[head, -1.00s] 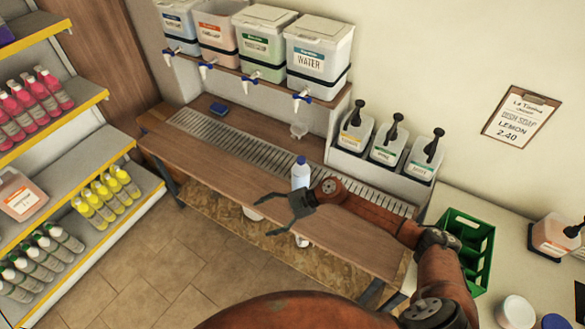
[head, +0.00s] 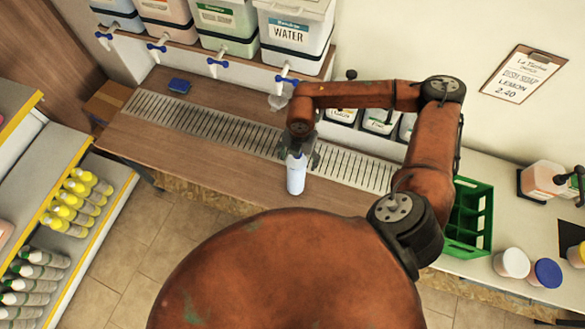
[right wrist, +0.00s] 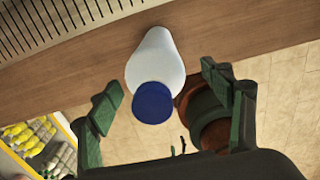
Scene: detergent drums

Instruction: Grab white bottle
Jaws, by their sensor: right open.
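The white bottle (head: 296,176) with a blue cap stands on the front part of the wooden counter, by the drain grate. In the right wrist view the bottle's blue cap (right wrist: 153,102) faces the camera. My right gripper (head: 300,148) is over the bottle. In the right wrist view my right gripper's fingers (right wrist: 165,95) are open, one on each side of the bottle, with gaps on both sides. My left gripper is not in view.
Taps of the drums (head: 297,30) hang behind the drain grate (head: 230,135). A shelf of bottles (head: 78,200) is at the left.

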